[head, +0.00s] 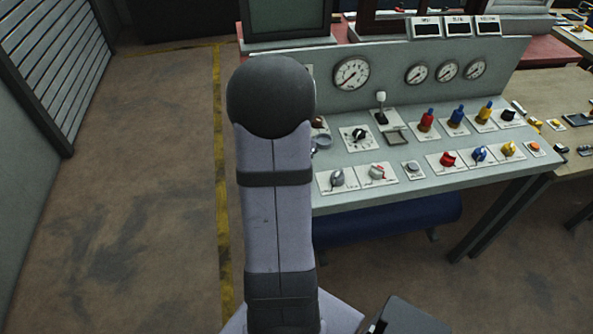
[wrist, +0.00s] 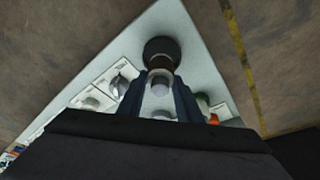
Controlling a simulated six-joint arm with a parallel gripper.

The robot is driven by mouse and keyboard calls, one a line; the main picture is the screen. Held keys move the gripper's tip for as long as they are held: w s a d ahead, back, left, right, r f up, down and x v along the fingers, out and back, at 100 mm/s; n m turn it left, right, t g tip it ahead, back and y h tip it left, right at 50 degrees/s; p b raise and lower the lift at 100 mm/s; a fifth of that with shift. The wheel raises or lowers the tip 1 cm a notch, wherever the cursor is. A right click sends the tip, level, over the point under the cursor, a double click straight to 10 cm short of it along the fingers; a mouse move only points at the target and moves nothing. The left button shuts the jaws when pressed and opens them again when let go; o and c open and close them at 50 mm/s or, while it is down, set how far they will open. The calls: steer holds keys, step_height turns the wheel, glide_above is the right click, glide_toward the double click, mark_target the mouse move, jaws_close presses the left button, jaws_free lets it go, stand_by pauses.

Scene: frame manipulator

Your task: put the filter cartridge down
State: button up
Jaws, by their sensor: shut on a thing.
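In the wrist view my gripper (wrist: 160,80) has its two dark blue fingers close together over the console's pale top. Between and just beyond the fingertips is the filter cartridge (wrist: 160,63), a round piece with a dark wide end, a brownish band and a paler part nearer the fingers. The gripper is shut on it. I cannot tell whether the cartridge touches the console top. In the head view my arm hides the gripper and most or all of the cartridge.
The grey console (head: 440,178) carries gauges, coloured knobs and a white-topped lever (head: 381,105). In the wrist view, knobs (wrist: 119,86) lie left of the fingers and an orange and green part (wrist: 213,117) lies right. Open floor (head: 120,190) is left of the console.

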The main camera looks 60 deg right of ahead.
steer(key=shift+f, duration=1.3)
steer(key=shift+f, duration=0.1)
steer(key=shift+f, duration=0.1)
steer(key=o, duration=1)
steer(key=shift+o, duration=0.2)
steer(key=shift+r, duration=0.2)
steer(key=shift+r, duration=0.55)
steer(key=b+v, duration=0.1)
steer(key=v, duration=1)
steer(key=shift+b, duration=0.35)
